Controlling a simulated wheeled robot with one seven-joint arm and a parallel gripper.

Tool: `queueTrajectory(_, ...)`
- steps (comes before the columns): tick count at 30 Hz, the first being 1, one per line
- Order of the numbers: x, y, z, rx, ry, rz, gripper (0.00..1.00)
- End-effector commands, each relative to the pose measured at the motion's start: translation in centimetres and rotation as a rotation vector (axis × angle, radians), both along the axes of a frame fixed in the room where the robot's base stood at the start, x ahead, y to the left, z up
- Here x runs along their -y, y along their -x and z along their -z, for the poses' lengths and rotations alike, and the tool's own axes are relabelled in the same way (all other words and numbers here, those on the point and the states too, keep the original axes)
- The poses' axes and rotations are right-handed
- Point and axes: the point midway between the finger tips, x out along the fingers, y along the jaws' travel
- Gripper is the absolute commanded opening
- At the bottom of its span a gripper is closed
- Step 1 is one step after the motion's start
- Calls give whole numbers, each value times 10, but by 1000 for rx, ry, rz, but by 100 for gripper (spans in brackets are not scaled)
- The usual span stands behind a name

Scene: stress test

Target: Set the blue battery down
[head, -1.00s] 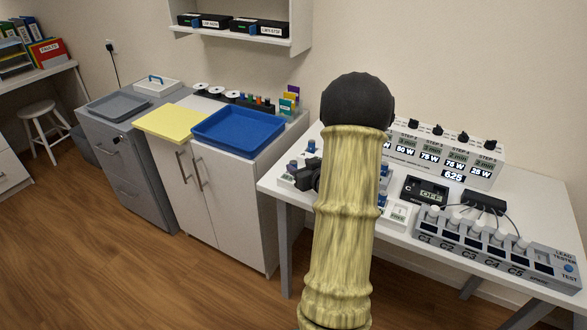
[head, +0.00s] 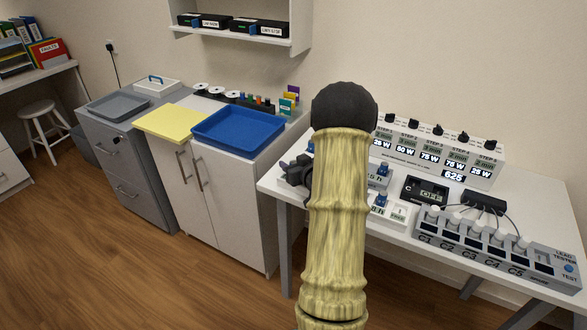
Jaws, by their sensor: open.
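My arm, in a pale yellow ribbed sleeve with a black end, rises in the middle of the head view and covers part of the white table (head: 405,228). A dark part of my gripper (head: 298,172) shows at the sleeve's left, over the table's left end; it is open, and its fingertips are mostly hidden. Small blue pieces stand on light holders: one upper right of the sleeve (head: 383,170), one below it (head: 381,199), and one at the sleeve's left (head: 310,148). I cannot tell which of these is the blue battery.
A grey tester with several slots (head: 490,245) fills the table's front right. A white step panel (head: 440,150) stands at the back, with a dark meter (head: 425,191) before it. A blue tray (head: 238,130) lies on the cabinet to the left.

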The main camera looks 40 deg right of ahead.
Motion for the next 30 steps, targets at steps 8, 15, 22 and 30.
queueTrajectory(8, 0, 0, 0, 0, 0, 0, 10)
queueTrajectory(15, 0, 0, 0, 1, 0, 0, 0)
queueTrajectory(22, 0, 0, -12, 3, 2, -1, 0)
queueTrajectory(30, 1, 0, -63, 4, 4, 0, 0)
